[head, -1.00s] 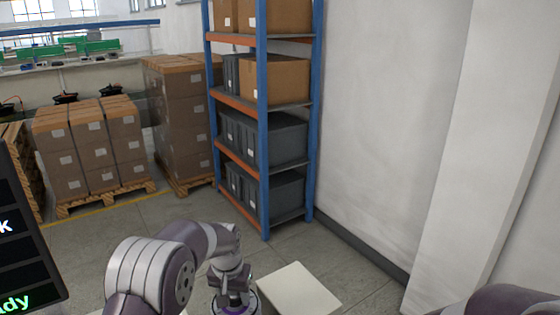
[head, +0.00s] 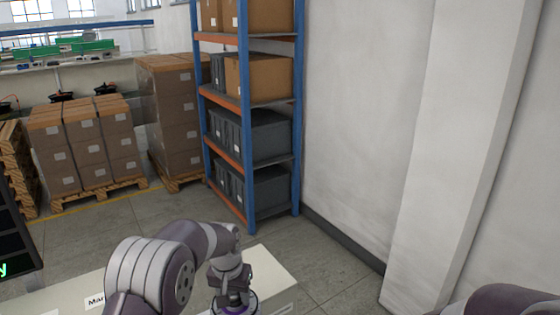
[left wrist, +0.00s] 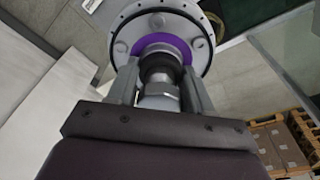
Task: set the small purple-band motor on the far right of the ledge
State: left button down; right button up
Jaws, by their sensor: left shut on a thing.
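My left gripper (left wrist: 157,85) is shut on the shaft of the purple-band motor (left wrist: 203,24), a round grey hub with a purple ring. In the head view the motor (head: 247,307) shows only in part at the bottom edge, below my left gripper (head: 233,298). A pale ledge (head: 272,270) lies behind and under my left arm in the head view. I cannot tell whether the motor touches it. My right arm shows at the lower right corner, but its gripper is out of view.
A dark screen (head: 15,235) stands at the left edge. A label (head: 95,301) beginning "Mar" is on the pale surface. A blue and orange shelf rack (head: 250,130), box pallets (head: 85,150) and a white wall (head: 360,120) stand beyond. The floor right of the ledge is clear.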

aim_at(224, 310)
pick_arm(q)
jog(key=shift+s+f, duration=0.2)
jog(key=shift+f, duration=0.2)
jog(key=shift+n, duration=0.3)
jog(key=f, duration=0.1)
jog(key=s+a+f+b, duration=0.1)
jog(key=f, duration=0.1)
jog(key=a+f+b, duration=0.1)
jog(key=f, duration=0.1)
jog(key=shift+s+a, duration=0.15)
jog(key=shift+a, duration=0.05)
jog(key=s+a+f+b, duration=0.2)
jog(key=s+f+b, duration=0.2)
jog(key=f, duration=0.3)
jog(key=s+a+f+n+b, duration=0.1)
jog(key=s+a+f+b, duration=0.2)
jog(key=s+f, duration=0.2)
notch_tip(224, 310, down, 3)
jog(key=shift+s+r+n+b, duration=0.1)
jog(key=shift+s+n+b, duration=0.15)
jog(key=shift+n+b, duration=0.1)
